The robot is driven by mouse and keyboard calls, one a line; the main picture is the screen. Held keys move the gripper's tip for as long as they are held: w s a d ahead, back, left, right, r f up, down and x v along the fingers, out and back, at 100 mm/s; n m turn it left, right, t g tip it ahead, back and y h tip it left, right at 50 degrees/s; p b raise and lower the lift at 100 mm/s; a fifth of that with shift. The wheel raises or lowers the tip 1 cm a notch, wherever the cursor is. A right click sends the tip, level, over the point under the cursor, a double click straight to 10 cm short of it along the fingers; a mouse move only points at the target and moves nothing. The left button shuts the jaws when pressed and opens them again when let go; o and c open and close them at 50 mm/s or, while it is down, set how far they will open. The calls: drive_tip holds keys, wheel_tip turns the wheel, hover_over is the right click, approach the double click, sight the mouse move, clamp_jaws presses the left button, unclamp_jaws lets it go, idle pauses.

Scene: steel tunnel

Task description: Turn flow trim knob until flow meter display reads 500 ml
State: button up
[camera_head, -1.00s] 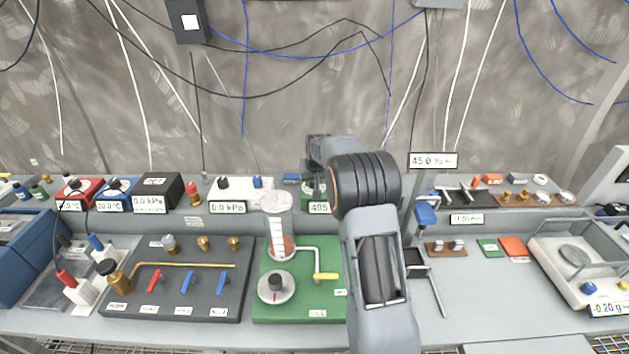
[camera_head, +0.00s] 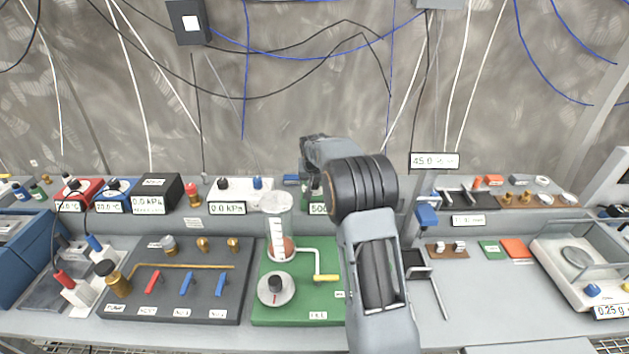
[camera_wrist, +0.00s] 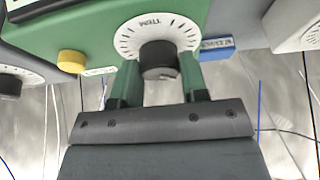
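The flow trim knob shows in the wrist view as a dark round knob (camera_wrist: 158,58) on a white dial with tick marks, set in a green housing (camera_wrist: 80,35). My gripper (camera_wrist: 160,75) has its two green fingers on either side of the knob and looks shut on it. In the head view my arm hides the knob and most of the green unit. The flow meter display (camera_head: 318,209) shows "500" at its visible left part; the arm covers its right end.
A green board (camera_head: 330,305) with a glass cylinder (camera_head: 278,235) and a round knob stands in front, left of my arm. A dark valve panel (camera_head: 180,285) is further left. In the wrist view a yellow button (camera_wrist: 71,61) and a blue block (camera_wrist: 217,48) flank the dial.

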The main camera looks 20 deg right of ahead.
drive_tip(key=o, duration=0.4)
drive_tip(key=b+v, duration=0.2)
drive_tip(key=v, duration=1.1)
drive_tip(key=shift+s+r, duration=0.25)
drive_tip(key=shift+r, duration=0.05)
